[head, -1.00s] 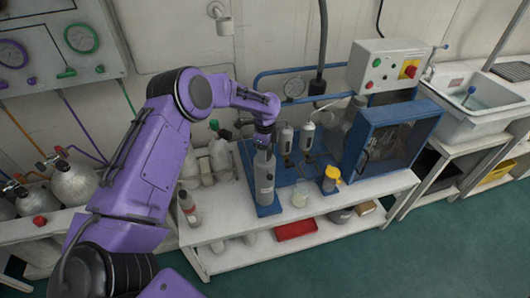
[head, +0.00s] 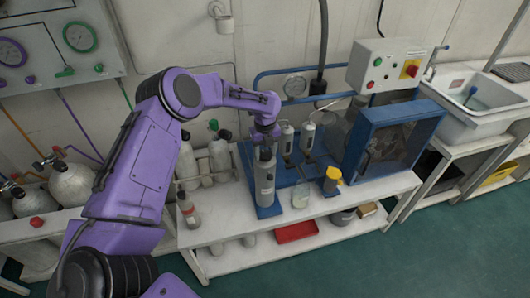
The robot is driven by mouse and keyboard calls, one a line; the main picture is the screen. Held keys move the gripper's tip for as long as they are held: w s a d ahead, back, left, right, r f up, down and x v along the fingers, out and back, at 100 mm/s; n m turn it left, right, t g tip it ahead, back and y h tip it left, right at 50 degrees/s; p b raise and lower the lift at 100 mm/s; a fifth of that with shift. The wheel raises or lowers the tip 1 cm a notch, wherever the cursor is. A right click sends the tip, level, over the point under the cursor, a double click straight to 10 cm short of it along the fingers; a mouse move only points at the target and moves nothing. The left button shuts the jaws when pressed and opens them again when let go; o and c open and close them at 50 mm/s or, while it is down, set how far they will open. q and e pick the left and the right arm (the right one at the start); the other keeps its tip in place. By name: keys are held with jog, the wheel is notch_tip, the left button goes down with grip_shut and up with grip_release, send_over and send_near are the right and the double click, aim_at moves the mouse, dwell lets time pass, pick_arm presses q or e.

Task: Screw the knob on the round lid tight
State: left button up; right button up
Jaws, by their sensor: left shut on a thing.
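My left gripper (head: 265,142) points down onto the top of an upright grey cylinder (head: 264,182), which stands on a blue stand (head: 269,211) on the white bench. The gripper is shut at the cylinder's top. The round lid and its knob are hidden by the jaws or too small to make out there, so I cannot see how the knob sits. My right gripper is not in view.
A blue frame box (head: 398,118) with a clear window stands to the right. A beaker (head: 300,196) and a yellow-topped dark container (head: 332,181) stand close to the cylinder. A grey bottle (head: 188,210) stands at the bench's left, and a red tray (head: 296,232) is below.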

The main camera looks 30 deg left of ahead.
aim_at(265, 153)
pick_arm(q)
jog(key=shift+a+m, duration=0.1)
jog(key=shift+m, duration=1.5)
jog(key=o, duration=1)
jog(key=shift+o, duration=0.2)
notch_tip(265, 153, up, 11)
jog(key=b, duration=0.2)
jog(key=shift+f, duration=0.2)
